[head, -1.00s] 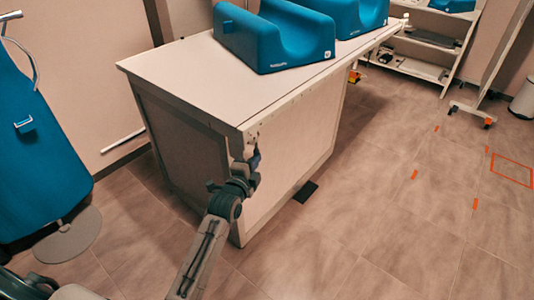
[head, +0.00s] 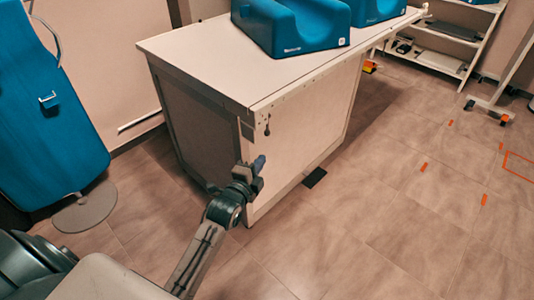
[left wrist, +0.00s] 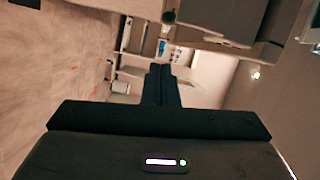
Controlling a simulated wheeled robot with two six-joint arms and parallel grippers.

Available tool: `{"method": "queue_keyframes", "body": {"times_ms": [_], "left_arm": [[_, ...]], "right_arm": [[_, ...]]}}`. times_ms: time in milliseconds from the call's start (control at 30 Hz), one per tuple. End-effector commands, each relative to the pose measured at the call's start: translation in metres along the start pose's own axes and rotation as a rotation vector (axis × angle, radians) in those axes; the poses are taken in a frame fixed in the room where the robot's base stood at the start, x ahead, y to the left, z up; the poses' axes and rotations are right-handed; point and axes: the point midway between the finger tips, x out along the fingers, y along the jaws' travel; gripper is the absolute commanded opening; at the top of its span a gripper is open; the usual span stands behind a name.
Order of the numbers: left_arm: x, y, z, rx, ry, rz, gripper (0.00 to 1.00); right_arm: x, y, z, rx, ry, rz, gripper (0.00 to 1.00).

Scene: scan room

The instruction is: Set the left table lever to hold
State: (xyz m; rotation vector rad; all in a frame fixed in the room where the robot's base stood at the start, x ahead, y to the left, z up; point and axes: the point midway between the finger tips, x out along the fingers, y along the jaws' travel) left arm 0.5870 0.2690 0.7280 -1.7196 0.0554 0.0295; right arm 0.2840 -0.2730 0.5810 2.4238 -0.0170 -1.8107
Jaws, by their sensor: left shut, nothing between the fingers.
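The table (head: 205,53) is a white-topped block with pale side panels. A small dark lever (head: 267,127) hangs down from the rail at its near corner, in the head view. I cannot read any marking by it. My left gripper (head: 261,162) is below the lever, in front of the side panel and apart from the lever. Its fingers also show in the left wrist view (left wrist: 161,72), closed together with nothing between them. My right gripper is not in view.
Blue padded supports (head: 292,27) lie on the table top. A blue apron-like panel (head: 55,115) on a round-based stand is at the left. White shelves (head: 438,58) stand at the back right.

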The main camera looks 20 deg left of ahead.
Motion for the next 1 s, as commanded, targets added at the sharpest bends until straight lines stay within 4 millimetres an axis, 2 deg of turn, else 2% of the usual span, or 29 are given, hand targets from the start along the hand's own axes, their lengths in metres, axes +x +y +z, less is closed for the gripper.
{"method": "queue_keyframes", "body": {"times_ms": [100, 300, 867, 933, 1000], "left_arm": [[-0.018, 0.001, 0.000, 0.000, 0.000, 0.001, 0.00], [-0.032, 0.001, 0.000, 0.000, 0.000, 0.000, 0.00], [-0.033, 0.001, 0.000, -0.003, -0.001, 0.002, 0.00], [-0.032, 0.009, 0.002, -0.020, -0.006, 0.022, 0.00], [-0.032, 0.027, 0.007, -0.063, -0.020, 0.069, 0.00]], "right_arm": [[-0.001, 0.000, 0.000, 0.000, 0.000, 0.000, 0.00], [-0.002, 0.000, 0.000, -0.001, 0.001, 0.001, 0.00], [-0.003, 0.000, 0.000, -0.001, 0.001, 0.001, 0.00], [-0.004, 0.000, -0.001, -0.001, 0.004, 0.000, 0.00], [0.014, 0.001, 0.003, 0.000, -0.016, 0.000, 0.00]]}}
